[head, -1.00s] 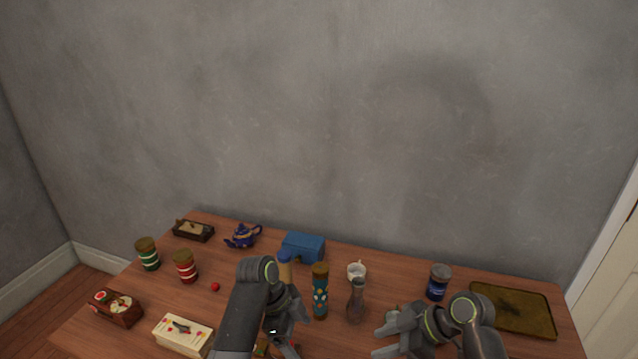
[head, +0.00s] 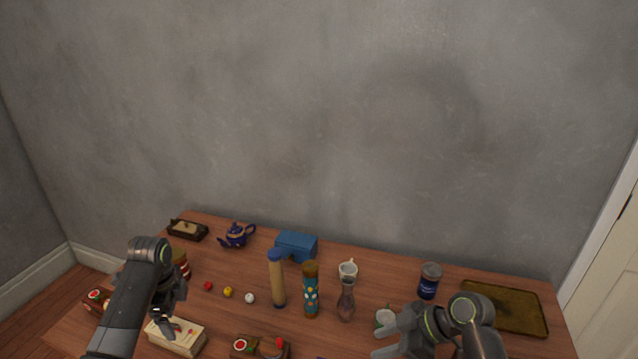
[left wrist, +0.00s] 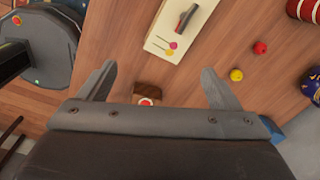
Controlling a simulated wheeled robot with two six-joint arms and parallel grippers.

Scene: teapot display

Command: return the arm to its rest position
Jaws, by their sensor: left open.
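My left gripper (head: 167,308) is over the left part of the table in the head view, above and beside the cream box (head: 178,338). It is open and empty; its two fingers (left wrist: 160,88) stand wide apart in the left wrist view. The cream box with a dark-handled item on top also shows in the left wrist view (left wrist: 180,28). My right gripper (head: 392,338) is at the lower right of the head view, close to a small pale green-white object (head: 385,317). Its fingertips seem spread, with nothing seen between them.
The wooden table (head: 225,320) holds a purple teapot (head: 236,236), a blue box (head: 296,246), two tall cylinders (head: 277,280) (head: 311,290), a glass vase (head: 346,303), a white cup (head: 348,270), a blue jar (head: 429,281) and a tray (head: 505,308). Small balls (head: 228,292) lie left of centre.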

